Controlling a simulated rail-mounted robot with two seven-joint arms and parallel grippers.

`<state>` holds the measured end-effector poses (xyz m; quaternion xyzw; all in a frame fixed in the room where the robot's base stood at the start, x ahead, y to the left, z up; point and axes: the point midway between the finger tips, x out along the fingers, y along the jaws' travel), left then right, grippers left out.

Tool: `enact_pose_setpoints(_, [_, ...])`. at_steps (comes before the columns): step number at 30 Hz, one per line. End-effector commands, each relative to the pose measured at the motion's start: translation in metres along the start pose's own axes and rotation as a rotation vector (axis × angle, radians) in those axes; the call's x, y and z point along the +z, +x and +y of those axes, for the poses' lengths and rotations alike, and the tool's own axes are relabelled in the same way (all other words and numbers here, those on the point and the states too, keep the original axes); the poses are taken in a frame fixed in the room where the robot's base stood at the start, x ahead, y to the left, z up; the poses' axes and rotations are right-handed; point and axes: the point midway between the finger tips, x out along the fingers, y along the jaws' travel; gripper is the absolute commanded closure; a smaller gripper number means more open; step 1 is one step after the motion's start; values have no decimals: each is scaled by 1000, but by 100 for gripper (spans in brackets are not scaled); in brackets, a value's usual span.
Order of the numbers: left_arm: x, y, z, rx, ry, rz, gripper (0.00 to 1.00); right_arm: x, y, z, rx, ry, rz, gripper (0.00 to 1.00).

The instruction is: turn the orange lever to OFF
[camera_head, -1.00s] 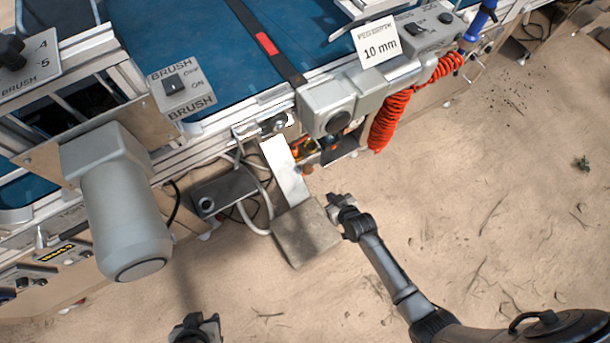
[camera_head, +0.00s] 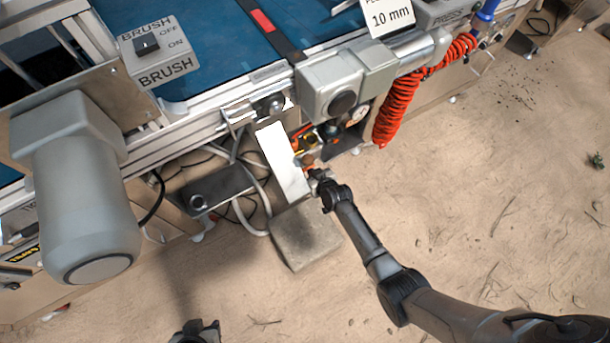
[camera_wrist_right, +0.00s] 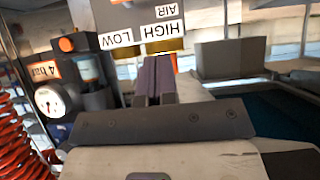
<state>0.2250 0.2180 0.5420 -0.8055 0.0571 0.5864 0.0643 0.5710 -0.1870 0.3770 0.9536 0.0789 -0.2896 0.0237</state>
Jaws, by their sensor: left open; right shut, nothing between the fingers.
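My right gripper (camera_head: 317,177) is shut and empty, just right of the white upright panel under the conveyor edge. In the right wrist view its closed fingers (camera_wrist_right: 158,75) point at a yellowish metal part below upside-down labels HIGH, LOW and AIR. A small orange piece (camera_wrist_right: 174,62), possibly the orange lever, shows just right of the fingertips; the fingers hide part of that area, and I cannot tell if they touch it. No OFF mark for it is readable. My left gripper (camera_head: 198,332) is open at the bottom edge of the head view, far from the machine.
A white panel (camera_head: 283,165) stands left of my right gripper. A regulator with an orange knob (camera_wrist_right: 66,44) and a gauge (camera_wrist_right: 49,101) are left in the wrist view. A red coiled hose (camera_head: 396,108) hangs to the right. A grey block (camera_head: 305,240) lies on open sandy ground.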

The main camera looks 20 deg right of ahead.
Motion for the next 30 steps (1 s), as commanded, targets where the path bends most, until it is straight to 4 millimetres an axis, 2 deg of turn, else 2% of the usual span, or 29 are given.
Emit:
enact_pose_setpoints(1, [5, 15, 0, -1, 2, -1, 57, 5, 15, 0, 0, 1, 2, 100])
enact_pose_setpoints(9, [16, 48, 1, -2, 3, -1, 57, 4, 61, 0, 0, 1, 2, 100])
enact_pose_setpoints(18, [22, 71, 3, 2, -3, 0, 57, 24, 78, 0, 1, 1, 1, 100])
enact_pose_setpoints(30, [24, 76, 6, 7, -10, 1, 57, 28, 83, 0, 1, 0, 0, 100])
